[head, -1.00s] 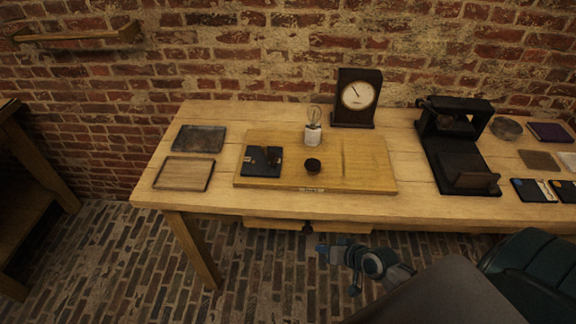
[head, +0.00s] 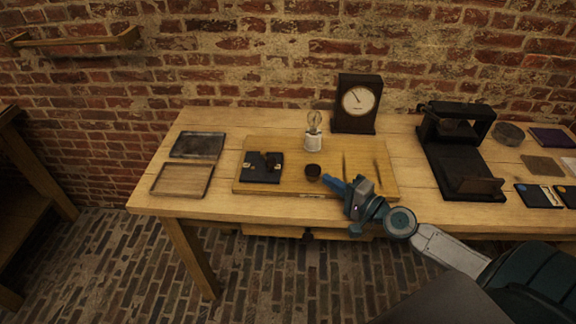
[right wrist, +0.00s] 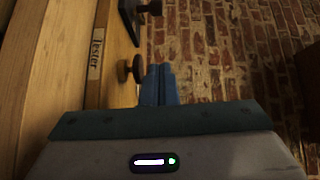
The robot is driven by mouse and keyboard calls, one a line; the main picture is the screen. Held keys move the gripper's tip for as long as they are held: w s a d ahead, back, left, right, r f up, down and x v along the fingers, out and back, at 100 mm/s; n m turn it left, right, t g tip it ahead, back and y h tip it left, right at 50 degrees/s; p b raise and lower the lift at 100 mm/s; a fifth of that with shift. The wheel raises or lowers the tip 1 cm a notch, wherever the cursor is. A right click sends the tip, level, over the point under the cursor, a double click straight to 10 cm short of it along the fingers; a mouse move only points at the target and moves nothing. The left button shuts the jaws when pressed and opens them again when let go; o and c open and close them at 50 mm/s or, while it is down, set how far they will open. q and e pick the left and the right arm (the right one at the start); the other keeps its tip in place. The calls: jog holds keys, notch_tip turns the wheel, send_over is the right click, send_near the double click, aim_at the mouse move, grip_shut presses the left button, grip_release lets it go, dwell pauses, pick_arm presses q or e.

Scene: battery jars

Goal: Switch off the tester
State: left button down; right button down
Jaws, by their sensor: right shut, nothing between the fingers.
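The tester is a wooden board (head: 285,187) on the workbench. It carries a dark round knob (head: 313,171), a bulb (head: 314,121) in a white socket and a black holder block (head: 262,166). The bulb shows no clear glow. In the right wrist view the board's edge label reads "Tester" (right wrist: 97,54), and the knob (right wrist: 129,70) stands out from the board. My right gripper (head: 328,179) has its blue fingers (right wrist: 160,84) shut and empty, just right of the knob. I cannot tell whether they touch it. My left gripper is not in view.
A dial gauge (head: 357,101) stands behind the board, its needle tilted up left. Two shallow trays (head: 197,145) (head: 182,179) lie left of the board. A black press-like device (head: 459,150) and several small flat items stand to the right.

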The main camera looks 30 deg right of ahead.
jog(key=shift+w+a+r+p, duration=0.1)
jog(key=shift+w+r+p, duration=0.1)
jog(key=shift+w+p, duration=0.25)
jog(key=p+x, duration=0.5)
jog(key=x, duration=0.4)
jog(key=shift+a, duration=0.1)
jog(key=a+p, duration=0.1)
jog(key=w+a, duration=0.1)
jog(key=shift+w+a+f+p, duration=0.15)
jog(key=shift+a+p, duration=0.2)
jog(key=shift+p, duration=0.05)
jog(key=shift+w+a+f, duration=0.2)
jog(key=shift+a, duration=0.25)
